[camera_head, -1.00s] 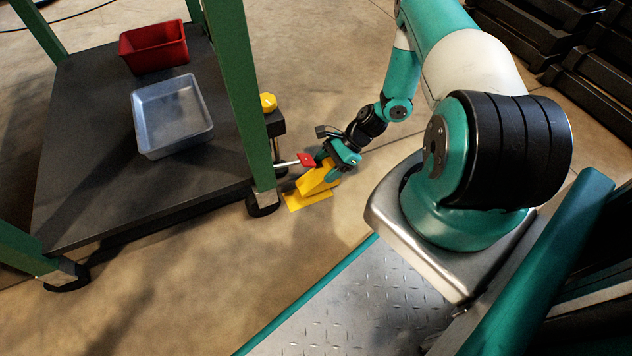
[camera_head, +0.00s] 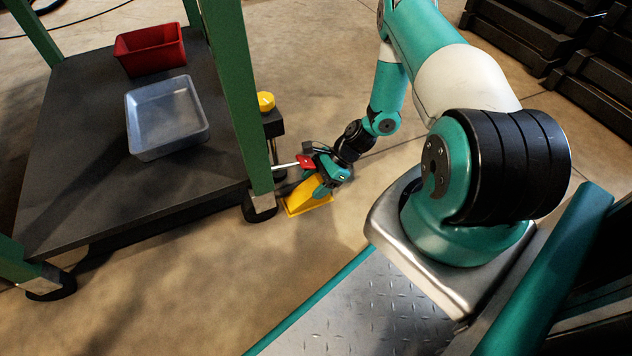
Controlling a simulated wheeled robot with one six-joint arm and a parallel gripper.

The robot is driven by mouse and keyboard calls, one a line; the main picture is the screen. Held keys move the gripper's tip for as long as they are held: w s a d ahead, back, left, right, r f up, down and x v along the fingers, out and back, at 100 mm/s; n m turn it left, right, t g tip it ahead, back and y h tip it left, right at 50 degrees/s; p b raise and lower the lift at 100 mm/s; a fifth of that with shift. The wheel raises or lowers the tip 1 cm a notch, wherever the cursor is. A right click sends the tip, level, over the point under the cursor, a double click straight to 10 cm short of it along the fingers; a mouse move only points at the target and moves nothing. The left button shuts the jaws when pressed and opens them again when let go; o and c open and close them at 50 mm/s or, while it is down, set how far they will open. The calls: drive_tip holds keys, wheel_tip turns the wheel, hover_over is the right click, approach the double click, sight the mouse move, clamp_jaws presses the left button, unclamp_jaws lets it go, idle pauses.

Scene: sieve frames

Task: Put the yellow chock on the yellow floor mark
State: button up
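The yellow chock (camera_head: 302,194) is low over the yellow floor mark (camera_head: 321,204), beside the cart's near caster. The mark shows as a yellow edge around the chock's lower end; the chock covers most of the rest. The chock looks down on the mark, but its underside is hidden, so I cannot tell if it rests flat. My gripper (camera_head: 322,188) reaches down from the upper right, with its teal fingers at the chock's upper right end. It appears shut on the chock; the far finger is partly hidden.
A red-ended lever (camera_head: 304,162) sticks out from the cart right beside my gripper. The cart's dark shelf (camera_head: 80,190) holds a red bin (camera_head: 150,50) and a grey tray (camera_head: 166,117). A yellow knob (camera_head: 266,101) sits behind the green post (camera_head: 236,100). The floor in front is clear.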

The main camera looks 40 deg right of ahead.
drive_tip(key=o, duration=0.4)
drive_tip(key=shift+r, duration=0.2)
drive_tip(key=p+v, duration=0.7)
drive_tip(key=v, duration=0.5)
